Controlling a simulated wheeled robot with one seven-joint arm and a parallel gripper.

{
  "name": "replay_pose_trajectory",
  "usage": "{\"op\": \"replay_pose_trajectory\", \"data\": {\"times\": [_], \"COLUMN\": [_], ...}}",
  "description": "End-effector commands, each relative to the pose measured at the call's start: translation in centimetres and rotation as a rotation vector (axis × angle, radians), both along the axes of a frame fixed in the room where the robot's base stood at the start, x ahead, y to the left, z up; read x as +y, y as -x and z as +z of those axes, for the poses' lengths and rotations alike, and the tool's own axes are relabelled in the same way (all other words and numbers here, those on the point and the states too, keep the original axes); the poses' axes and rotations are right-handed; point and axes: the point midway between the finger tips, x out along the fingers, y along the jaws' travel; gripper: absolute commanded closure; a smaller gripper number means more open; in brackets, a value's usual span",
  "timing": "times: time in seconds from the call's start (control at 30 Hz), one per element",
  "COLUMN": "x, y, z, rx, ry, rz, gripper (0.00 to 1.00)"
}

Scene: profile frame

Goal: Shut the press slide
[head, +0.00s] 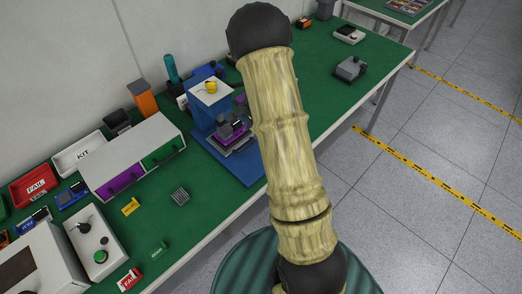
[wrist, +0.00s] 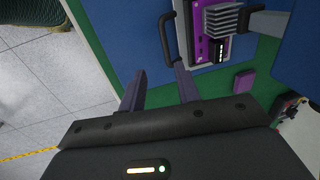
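The blue press (head: 203,112) stands on the green bench in the head view, with a pale top and a yellow part on it. Its slide (head: 238,143) carries a purple fixture and sits out in front of the press body. In the wrist view the slide (wrist: 183,38) shows its pale plate, the purple fixture and a grey finned part. A black bar handle (wrist: 164,38) sticks out from its left edge. My gripper (wrist: 159,76) is open and empty, fingers apart just below the handle. The right fingertip is close to the handle's lower end; contact is unclear. My arm hides the gripper in the head view.
A white drawer box (head: 135,155) stands left of the press. A finned grey block (head: 180,196) and a yellow part (head: 130,207) lie on the bench. A grey device (head: 351,69) is farther right. Floor is open beyond the bench's front edge.

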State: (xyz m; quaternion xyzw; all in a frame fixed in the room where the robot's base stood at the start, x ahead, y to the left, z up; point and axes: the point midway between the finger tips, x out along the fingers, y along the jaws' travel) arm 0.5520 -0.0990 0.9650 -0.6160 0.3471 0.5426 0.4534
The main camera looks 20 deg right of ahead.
Motion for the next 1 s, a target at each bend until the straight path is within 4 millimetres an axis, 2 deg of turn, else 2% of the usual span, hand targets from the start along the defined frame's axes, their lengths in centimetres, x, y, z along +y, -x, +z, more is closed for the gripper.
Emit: {"op": "replay_pose_trajectory", "data": {"times": [0.17, 0.57, 1.0], "x": [-0.2, -1.3, -0.6], "y": [0.4, 1.2, 0.0], "z": [3.0, 2.5, -3.7], "rx": [-0.004, -0.003, 0.003], "ry": [0.0, 0.002, -0.001], "rz": [0.0, -0.009, -0.006], "gripper": [0.67, 0.67, 0.67]}}
